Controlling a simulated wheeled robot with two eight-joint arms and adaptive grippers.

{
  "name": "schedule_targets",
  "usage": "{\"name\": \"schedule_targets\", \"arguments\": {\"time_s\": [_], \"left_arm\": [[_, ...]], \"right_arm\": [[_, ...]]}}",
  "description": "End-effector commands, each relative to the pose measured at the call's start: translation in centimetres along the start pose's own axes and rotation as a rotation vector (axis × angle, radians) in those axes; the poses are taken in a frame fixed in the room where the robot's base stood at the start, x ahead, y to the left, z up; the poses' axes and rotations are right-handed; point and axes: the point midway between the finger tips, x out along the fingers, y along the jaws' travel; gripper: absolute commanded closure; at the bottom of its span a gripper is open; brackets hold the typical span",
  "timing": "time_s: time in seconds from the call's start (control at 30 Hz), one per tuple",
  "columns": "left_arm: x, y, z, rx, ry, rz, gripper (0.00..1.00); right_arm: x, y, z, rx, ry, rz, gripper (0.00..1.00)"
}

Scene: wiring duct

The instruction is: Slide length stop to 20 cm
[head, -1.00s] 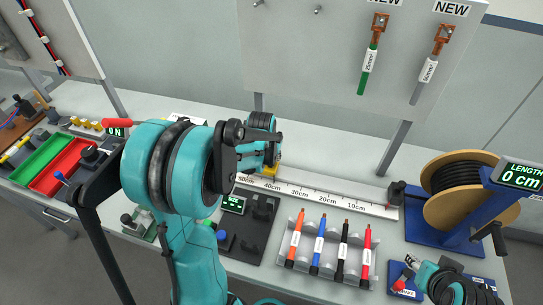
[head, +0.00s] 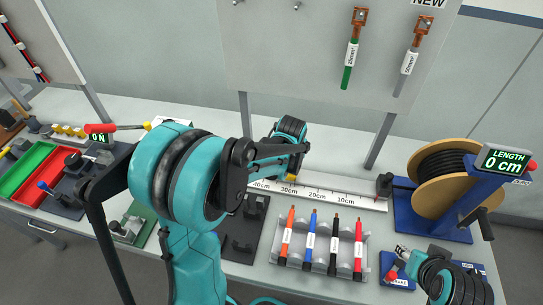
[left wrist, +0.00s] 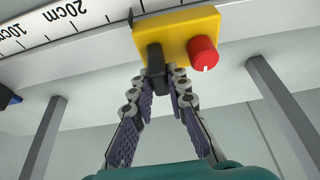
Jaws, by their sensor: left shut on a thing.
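The length stop is a yellow block (left wrist: 178,36) with a red knob (left wrist: 204,54) and a black tab (left wrist: 156,62), seen in the left wrist view against the white ruler (left wrist: 85,22). My left gripper (left wrist: 162,78) is shut on the black tab. In the head view my left gripper (head: 292,160) is over the back edge of the ruler (head: 365,202), near the 30cm label, and mostly hides the stop. The 20cm label (head: 317,195) is to its right. My right gripper (head: 402,253) is low at the right; its finger opening is too small to tell.
A black cable reel (head: 447,175) stands on a blue frame at the ruler's right end, with a display (head: 505,160) reading LENGTH 0 cm. The ruler between gripper and reel looks clear.

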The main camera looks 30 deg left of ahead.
Motion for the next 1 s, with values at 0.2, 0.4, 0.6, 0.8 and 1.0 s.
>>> {"name": "schedule_targets", "arguments": {"time_s": [0.2,0.4,0.6,0.8,1.0], "left_arm": [[0.0,5.3,0.0,0.004,-0.001,0.001,1.00],[0.0,7.7,0.0,0.001,-0.002,0.000,1.00],[0.0,8.4,0.0,0.000,-0.002,-0.001,1.00],[0.0,8.4,0.0,0.000,-0.002,-0.001,1.00],[0.0,8.4,0.0,0.000,-0.002,-0.001,0.76]], "right_arm": [[0.1,0.0,0.1,0.000,0.000,0.000,0.60],[0.2,0.0,0.1,0.000,0.000,0.000,0.60],[0.2,0.0,0.1,0.000,0.000,0.000,0.60],[0.2,0.0,0.1,0.000,0.000,0.000,0.60],[0.2,0.0,0.1,0.000,0.000,0.000,0.60]]}}
